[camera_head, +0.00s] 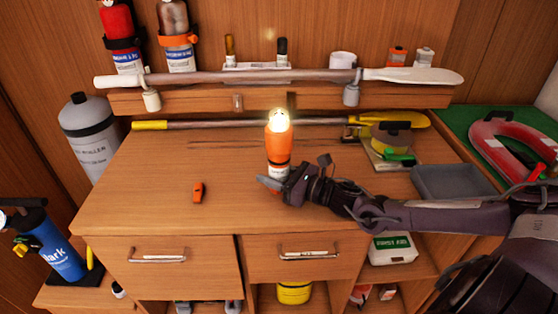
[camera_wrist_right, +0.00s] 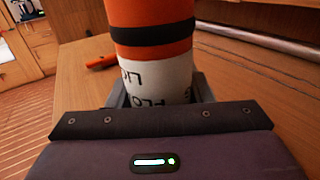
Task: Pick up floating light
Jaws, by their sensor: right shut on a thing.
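The floating light (camera_head: 278,142) is an orange cylinder with a glowing clear top and a white lower part. It stands upright at the middle of the wooden desktop in the head view. My right gripper (camera_head: 275,182) comes in from the right and is shut on its white lower part. In the right wrist view the light (camera_wrist_right: 152,40) fills the space between the fingers (camera_wrist_right: 158,95), with a black band and dark lettering showing. Its base is hidden, so I cannot tell whether it touches the desk. My left gripper is not in view.
A small orange object (camera_head: 198,192) lies on the desk (camera_head: 150,205) to the left. A paddle (camera_head: 260,124) lies along the back. The front left of the desk is clear.

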